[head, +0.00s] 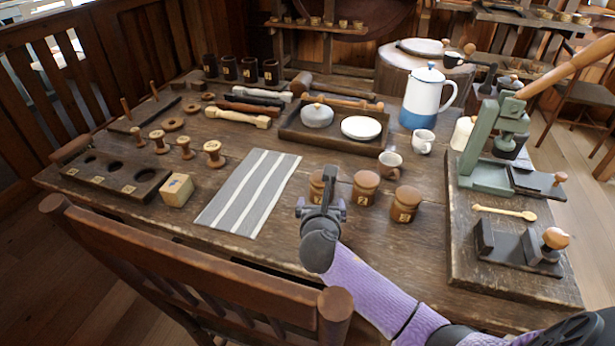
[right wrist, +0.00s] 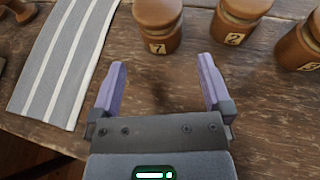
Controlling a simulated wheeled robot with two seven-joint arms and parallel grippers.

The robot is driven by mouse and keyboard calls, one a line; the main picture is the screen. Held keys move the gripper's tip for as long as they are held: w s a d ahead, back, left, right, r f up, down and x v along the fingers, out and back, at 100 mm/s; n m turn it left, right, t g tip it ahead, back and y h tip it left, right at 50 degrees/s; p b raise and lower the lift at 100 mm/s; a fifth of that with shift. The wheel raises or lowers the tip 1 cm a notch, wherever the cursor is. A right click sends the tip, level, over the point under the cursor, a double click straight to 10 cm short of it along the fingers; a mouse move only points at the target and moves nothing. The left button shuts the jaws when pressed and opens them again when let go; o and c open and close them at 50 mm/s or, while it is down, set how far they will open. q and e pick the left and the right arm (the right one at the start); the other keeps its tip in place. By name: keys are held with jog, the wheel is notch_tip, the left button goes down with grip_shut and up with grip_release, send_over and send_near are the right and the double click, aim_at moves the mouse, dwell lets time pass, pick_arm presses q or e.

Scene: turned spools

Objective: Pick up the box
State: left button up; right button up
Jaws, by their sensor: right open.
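A small pale wooden box (head: 177,190) with a dark mark on its face sits on the table, left of the striped cloth and by the right end of the dark holed block. My right gripper (head: 320,201) is open and empty, above the table's front part near the lidded wooden jars. It is well to the right of the box, with the cloth between them. In the right wrist view the two purple fingers (right wrist: 161,80) stand apart with only bare table between them, and the box is out of that view. My left gripper is not in view.
A grey striped cloth (head: 249,192) lies flat. Numbered wooden jars (head: 365,188) stand close to my right gripper. A dark holed block (head: 116,178) and wooden spools (head: 214,154) are near the box. A chair back (head: 190,268) rises before the table's front edge.

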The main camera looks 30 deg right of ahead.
aim_at(321, 191)
jog(key=shift+w+d+f+b, duration=0.25)
jog(key=shift+w+f+b, duration=0.2)
jog(key=shift+w, duration=0.3)
jog(key=b+x, duration=0.6)
jog(key=x, duration=0.2)
jog(key=shift+d+f+b, duration=0.2)
jog(key=shift+f+b, duration=0.05)
jog(key=shift+b, duration=0.15)
jog(key=shift+r, duration=0.3)
jog(key=shift+c, duration=0.3)
jog(key=c, duration=0.7)
jog(key=shift+c, duration=1.4)
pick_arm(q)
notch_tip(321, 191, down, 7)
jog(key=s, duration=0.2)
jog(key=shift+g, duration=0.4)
